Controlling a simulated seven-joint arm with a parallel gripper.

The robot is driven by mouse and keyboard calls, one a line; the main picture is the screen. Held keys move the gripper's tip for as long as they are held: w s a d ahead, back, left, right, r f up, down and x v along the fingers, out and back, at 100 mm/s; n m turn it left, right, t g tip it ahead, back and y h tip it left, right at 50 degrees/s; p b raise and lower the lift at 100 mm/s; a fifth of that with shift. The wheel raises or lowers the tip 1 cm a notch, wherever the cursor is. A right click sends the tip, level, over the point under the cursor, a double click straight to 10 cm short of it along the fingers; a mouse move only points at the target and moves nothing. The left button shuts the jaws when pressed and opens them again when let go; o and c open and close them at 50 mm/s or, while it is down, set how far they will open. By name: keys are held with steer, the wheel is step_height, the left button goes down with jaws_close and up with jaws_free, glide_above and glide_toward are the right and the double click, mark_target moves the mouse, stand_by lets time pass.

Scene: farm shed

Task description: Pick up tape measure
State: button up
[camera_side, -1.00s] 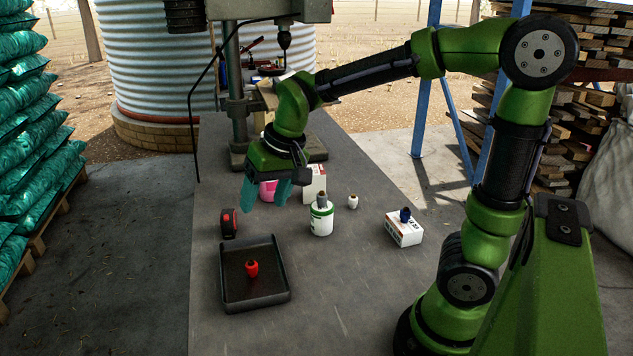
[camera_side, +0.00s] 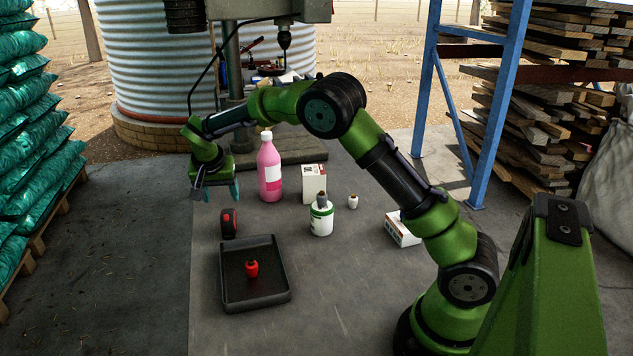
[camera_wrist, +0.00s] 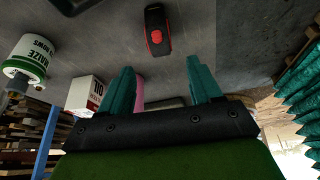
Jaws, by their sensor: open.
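The tape measure (camera_side: 229,223), black with a red part, stands on the grey table near its left edge, just behind a black tray (camera_side: 286,272). It also shows in the wrist view (camera_wrist: 156,30), at the top middle, beyond the fingertips. My gripper (camera_side: 236,190) hangs above and a little behind the tape measure in the side view, apart from it. In the wrist view its two teal fingers (camera_wrist: 165,82) are spread with nothing between them.
A red object (camera_side: 252,268) lies in the tray. A pink bottle (camera_side: 270,170), a white box (camera_side: 314,184), a white-green can (camera_side: 321,220) and a small white bottle (camera_side: 353,201) stand to the right. Another white box (camera_side: 400,230) is partly behind my arm. The front table area is clear.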

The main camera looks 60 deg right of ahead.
mark_target(227, 212)
steer(key=x, duration=1.1)
steer(key=shift+d+f, duration=0.1)
steer(key=shift+f, duration=0.15)
jaws_close()
